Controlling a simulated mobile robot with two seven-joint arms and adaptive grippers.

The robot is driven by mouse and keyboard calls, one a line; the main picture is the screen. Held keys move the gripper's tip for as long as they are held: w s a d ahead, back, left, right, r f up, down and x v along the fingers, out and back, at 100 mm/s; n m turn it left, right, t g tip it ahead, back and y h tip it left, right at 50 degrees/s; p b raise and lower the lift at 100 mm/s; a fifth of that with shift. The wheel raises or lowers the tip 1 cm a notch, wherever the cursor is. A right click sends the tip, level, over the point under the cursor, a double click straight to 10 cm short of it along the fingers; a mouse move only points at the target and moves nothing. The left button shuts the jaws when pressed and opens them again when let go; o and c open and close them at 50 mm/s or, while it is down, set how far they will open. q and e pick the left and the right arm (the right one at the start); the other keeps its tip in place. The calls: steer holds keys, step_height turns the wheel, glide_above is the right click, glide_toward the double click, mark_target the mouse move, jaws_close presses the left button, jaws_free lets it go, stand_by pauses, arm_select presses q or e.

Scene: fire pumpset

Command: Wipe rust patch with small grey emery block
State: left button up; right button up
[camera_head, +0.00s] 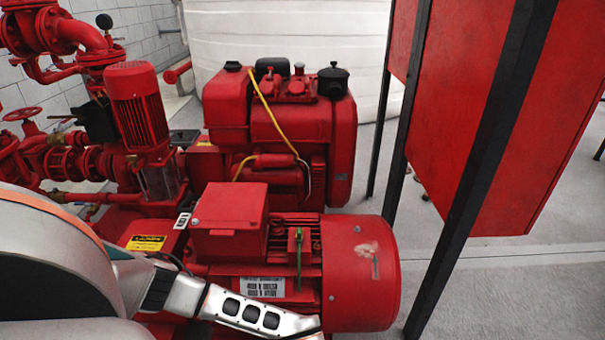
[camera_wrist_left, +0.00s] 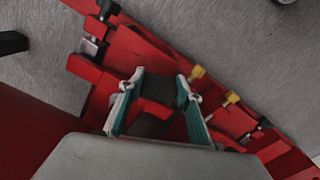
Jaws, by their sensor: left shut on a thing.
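My left gripper (camera_wrist_left: 161,80) shows in the left wrist view with its two teal-padded fingers shut on a small dark grey emery block (camera_wrist_left: 160,91). The block is held between the fingertips, above red metalwork that looks blurred. In the head view my left arm comes in from the left and runs out at the bottom edge, so its gripper and the block are not seen there. A pale, brownish worn patch (camera_head: 367,251), likely the rust patch, is on the rounded red motor end cover (camera_head: 352,285). My right gripper is in neither view.
A red motor with a terminal box (camera_head: 228,222) stands in front of a red engine (camera_head: 290,130). A red cabinet (camera_head: 510,120) on black posts (camera_head: 480,160) stands at the right. Red pipes and a vertical pump (camera_head: 138,110) are at the left. Grey floor is clear between motor and cabinet.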

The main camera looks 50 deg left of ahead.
arm_select(q)
steer(key=shift+w, duration=0.1)
steer(key=shift+w+d, duration=0.6)
steer(key=shift+w, duration=0.1)
steer(key=shift+w+d, duration=1.8)
steer(key=shift+w, duration=0.25)
steer(key=shift+w+r, duration=0.15)
steer(key=shift+r, duration=0.1)
steer(key=shift+s+a+r+p, duration=0.2)
steer(key=shift+s+a+p, duration=0.65)
steer(key=shift+s+p, duration=0.1)
steer(key=shift+s+a+f, duration=0.1)
steer(key=shift+s+a, duration=0.35)
steer(key=shift+s, duration=0.2)
steer(key=shift+s+a+r+p, duration=0.2)
steer(key=shift+s+a+p, duration=0.4)
steer(key=shift+p, duration=0.05)
steer(key=shift+s+a, duration=0.4)
steer(key=shift+s, duration=0.1)
steer(key=shift+s+a, duration=0.1)
steer(key=shift+s, duration=0.05)
steer(key=shift+s+f, duration=0.1)
steer(key=shift+f, duration=0.1)
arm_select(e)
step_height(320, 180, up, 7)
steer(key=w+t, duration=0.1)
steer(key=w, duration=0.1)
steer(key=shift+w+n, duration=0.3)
arm_select(q)
steer(key=shift+r, duration=0.1)
